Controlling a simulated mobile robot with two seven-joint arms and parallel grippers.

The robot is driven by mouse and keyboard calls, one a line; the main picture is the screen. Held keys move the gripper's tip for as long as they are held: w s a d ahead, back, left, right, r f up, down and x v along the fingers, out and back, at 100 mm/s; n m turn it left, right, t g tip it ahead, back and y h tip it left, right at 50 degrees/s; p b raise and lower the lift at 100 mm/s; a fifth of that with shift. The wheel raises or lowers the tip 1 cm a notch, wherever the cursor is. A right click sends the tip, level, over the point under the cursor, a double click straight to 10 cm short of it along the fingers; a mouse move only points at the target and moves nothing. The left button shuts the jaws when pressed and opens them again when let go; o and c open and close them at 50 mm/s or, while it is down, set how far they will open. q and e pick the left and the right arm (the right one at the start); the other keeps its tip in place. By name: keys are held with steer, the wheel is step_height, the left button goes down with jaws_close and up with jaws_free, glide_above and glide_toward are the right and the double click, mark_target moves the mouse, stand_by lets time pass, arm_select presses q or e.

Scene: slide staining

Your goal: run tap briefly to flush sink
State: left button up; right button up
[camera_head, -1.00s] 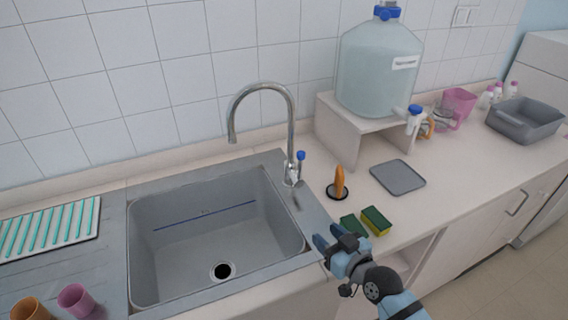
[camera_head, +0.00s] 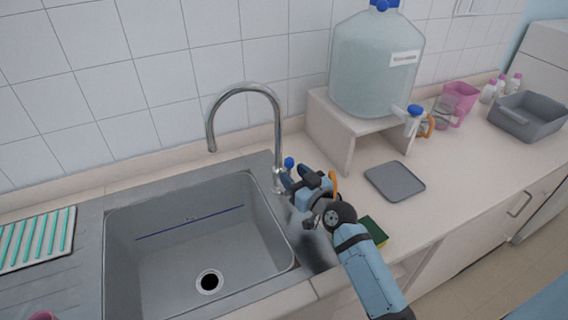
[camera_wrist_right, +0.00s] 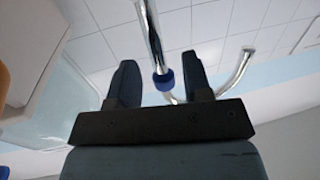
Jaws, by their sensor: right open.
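The chrome tap (camera_head: 277,130) stands at the sink's back right corner, its curved spout over the grey sink (camera_head: 190,235). Its lever has a blue knob (camera_head: 289,162). My right gripper (camera_head: 296,176) is open beside the knob, close to the tap base. In the right wrist view the blue knob (camera_wrist_right: 164,80) and its metal stem show between the two open fingers (camera_wrist_right: 160,88). I cannot tell if a finger touches it. No water shows from the spout. The sink looks empty, with a dark drain (camera_head: 209,281). My left gripper is not in view.
A large water carboy (camera_head: 375,65) stands on a white stand (camera_head: 338,135) right of the tap. A sponge (camera_head: 374,230), partly hidden by my arm, and a grey mat (camera_head: 395,181) lie on the counter. A drying rack (camera_head: 38,240) is at left.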

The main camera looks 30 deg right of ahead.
mark_target(290, 171)
steer(key=shift+w+a, duration=0.15)
steer(key=shift+w, duration=1)
steer(key=shift+w+a, duration=0.15)
steer(key=shift+w, duration=1)
steer(key=shift+r, duration=0.1)
jaws_close()
